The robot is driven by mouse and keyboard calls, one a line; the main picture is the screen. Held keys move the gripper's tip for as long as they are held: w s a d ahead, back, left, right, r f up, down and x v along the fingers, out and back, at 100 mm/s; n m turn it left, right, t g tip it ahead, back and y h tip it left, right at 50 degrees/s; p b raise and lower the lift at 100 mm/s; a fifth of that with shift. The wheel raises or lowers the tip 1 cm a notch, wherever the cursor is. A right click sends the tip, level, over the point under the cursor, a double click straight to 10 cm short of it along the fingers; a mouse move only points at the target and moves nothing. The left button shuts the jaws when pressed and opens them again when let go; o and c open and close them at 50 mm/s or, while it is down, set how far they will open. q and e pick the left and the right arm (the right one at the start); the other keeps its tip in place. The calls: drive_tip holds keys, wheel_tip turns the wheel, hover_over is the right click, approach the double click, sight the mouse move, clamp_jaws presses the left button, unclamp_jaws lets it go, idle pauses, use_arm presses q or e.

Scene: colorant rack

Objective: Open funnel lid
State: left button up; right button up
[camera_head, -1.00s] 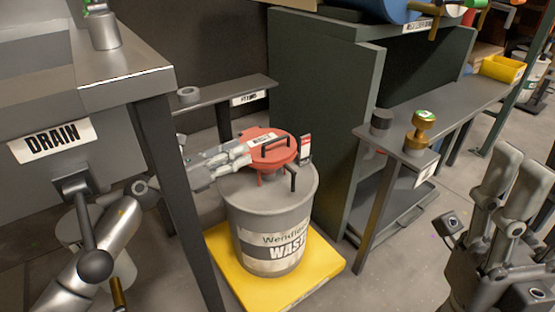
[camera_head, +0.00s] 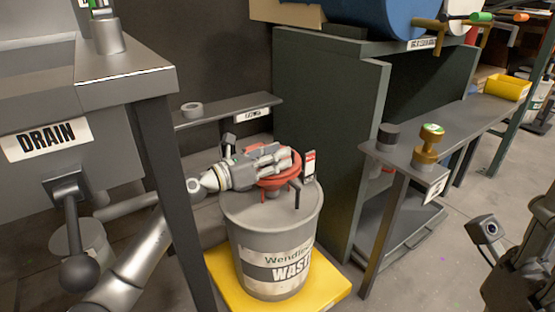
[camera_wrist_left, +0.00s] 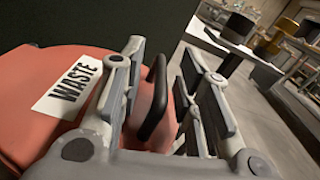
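The red funnel lid (camera_head: 272,184) lies on top of the grey waste drum (camera_head: 268,232) and looks closed. In the left wrist view the lid (camera_wrist_left: 35,125) carries a white WASTE label (camera_wrist_left: 72,86) and a black loop handle (camera_wrist_left: 153,100). My left gripper (camera_head: 288,160) reaches over the lid from the left and hides much of it. In the left wrist view my left gripper (camera_wrist_left: 163,60) is open, its fingers apart on either side of the handle. My right gripper (camera_head: 530,265) is partly in view at the right edge; its fingers cannot be made out.
The drum stands on a yellow platform (camera_head: 222,268). The DRAIN-labelled bench (camera_head: 110,90) and its leg stand left. A dark green cabinet (camera_head: 318,130) rises behind right.

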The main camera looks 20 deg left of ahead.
use_arm(q)
drive_tip(key=shift+w+d, duration=0.1)
drive_tip(key=shift+w, duration=0.05)
clamp_jaws()
idle(0.4)
